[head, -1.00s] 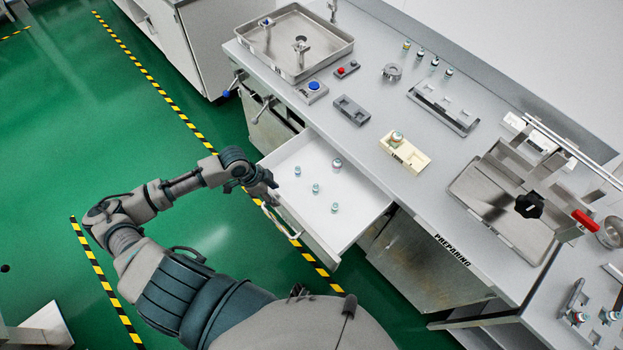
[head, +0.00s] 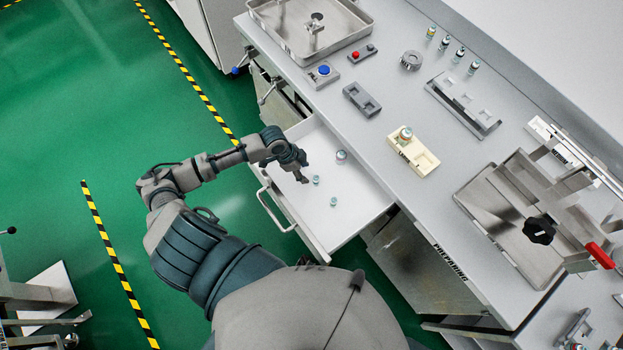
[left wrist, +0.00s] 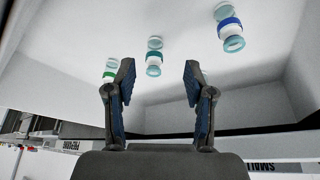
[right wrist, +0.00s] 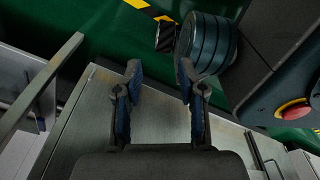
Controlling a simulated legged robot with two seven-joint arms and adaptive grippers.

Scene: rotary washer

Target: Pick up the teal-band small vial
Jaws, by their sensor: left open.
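In the left wrist view, the teal-band small vial (left wrist: 154,57) shows clear ends and a teal band, just beyond the gap between the fingertips. A green-band vial (left wrist: 110,70) is partly behind the left finger, and a blue-band vial (left wrist: 229,28) is at upper right. My left gripper (left wrist: 160,78) is open and empty. In the head view my left gripper (head: 303,176) is over the open white drawer (head: 358,212), close to the small vials. Band colours are too small to tell there. My right gripper (right wrist: 158,78) is open and empty, away from the drawer.
Small vials (head: 316,179) and (head: 333,201) and a larger vial (head: 341,156) stand in the drawer. The drawer's walls surround them. The counter above holds a cream block (head: 425,161), a grey block (head: 362,99) and a metal rack (head: 463,105).

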